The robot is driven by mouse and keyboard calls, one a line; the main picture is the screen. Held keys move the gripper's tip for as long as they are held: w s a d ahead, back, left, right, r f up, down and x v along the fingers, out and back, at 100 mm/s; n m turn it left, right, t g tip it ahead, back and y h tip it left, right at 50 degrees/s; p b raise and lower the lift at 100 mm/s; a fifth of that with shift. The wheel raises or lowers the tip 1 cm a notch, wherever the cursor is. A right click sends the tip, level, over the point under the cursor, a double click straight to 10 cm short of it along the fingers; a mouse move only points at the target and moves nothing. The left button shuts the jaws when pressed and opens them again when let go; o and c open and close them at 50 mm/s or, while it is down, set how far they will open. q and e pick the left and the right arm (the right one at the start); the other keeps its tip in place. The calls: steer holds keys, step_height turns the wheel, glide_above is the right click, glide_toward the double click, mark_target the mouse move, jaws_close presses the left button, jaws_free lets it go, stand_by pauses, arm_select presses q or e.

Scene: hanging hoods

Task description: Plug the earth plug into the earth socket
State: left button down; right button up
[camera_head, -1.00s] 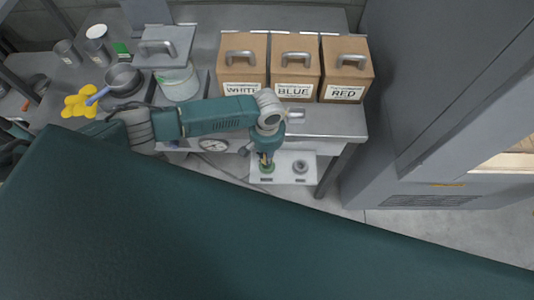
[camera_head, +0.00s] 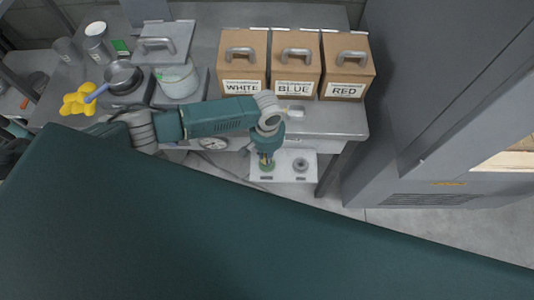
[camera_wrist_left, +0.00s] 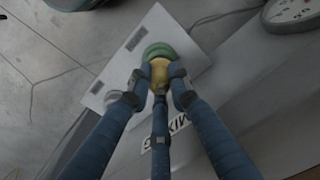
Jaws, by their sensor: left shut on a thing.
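The white socket panel (camera_head: 283,178) hangs at the front of the bench and has two sockets. The green earth socket (camera_head: 267,168) is on its left; in the left wrist view it is a green ring (camera_wrist_left: 156,49). The other, grey socket (camera_head: 300,164) is on the right. My left gripper (camera_head: 266,159) points down over the green socket. Its fingers are shut on the yellow earth plug (camera_wrist_left: 159,73), which is lined up with the green ring and overlaps it in view. I cannot tell how deep the plug sits. My right gripper is not in view.
Boxes marked white (camera_head: 243,63), blue (camera_head: 296,65) and red (camera_head: 346,67) stand on the bench. A pan (camera_head: 122,76), a pot (camera_head: 179,82) and a yellow object (camera_head: 79,100) are at left. A dial (camera_head: 212,143) is left of the panel. A grey cabinet stands right.

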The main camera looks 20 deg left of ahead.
arm_select(q)
steer(key=shift+f+b, duration=0.4)
steer(key=shift+f, duration=0.5)
steer(key=c, duration=1.5)
jaws_free()
steer(key=shift+r, duration=0.1)
step_height(320, 180, up, 12)
steer(key=shift+f, duration=0.1)
